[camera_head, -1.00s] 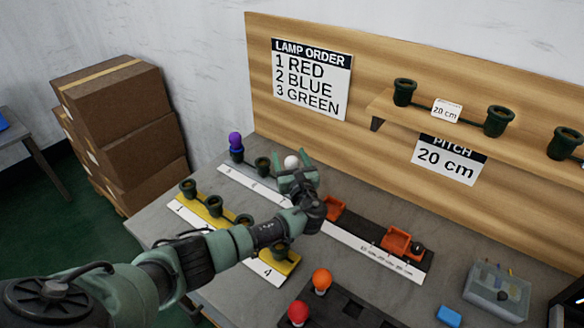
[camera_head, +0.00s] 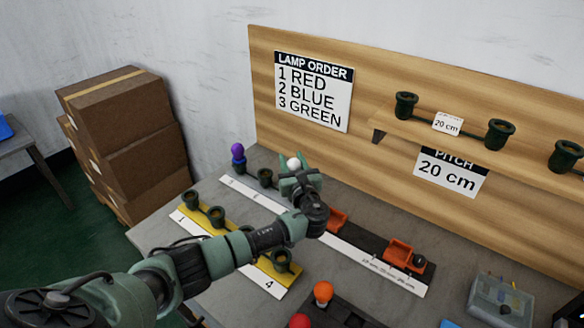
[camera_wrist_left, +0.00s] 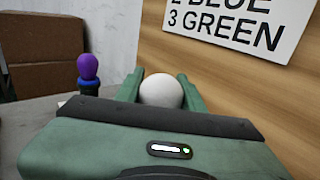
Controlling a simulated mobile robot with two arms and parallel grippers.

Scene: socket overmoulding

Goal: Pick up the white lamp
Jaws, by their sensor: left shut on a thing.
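The white lamp (camera_head: 293,163) is a round white bulb near the back of the table, by the wooden board. My left gripper (camera_head: 296,170) is shut on it. In the left wrist view the white lamp (camera_wrist_left: 161,91) sits between the two green fingers. The lower part of the lamp is hidden behind the gripper, so I cannot tell whether it touches a socket. My right gripper is not in view.
A purple lamp (camera_head: 238,151) stands in a socket left of the gripper, with an empty dark socket (camera_head: 265,178) between. A yellow strip (camera_head: 232,243) with several sockets lies in front. Orange holders (camera_head: 400,254) and an orange lamp (camera_head: 323,291) are to the right.

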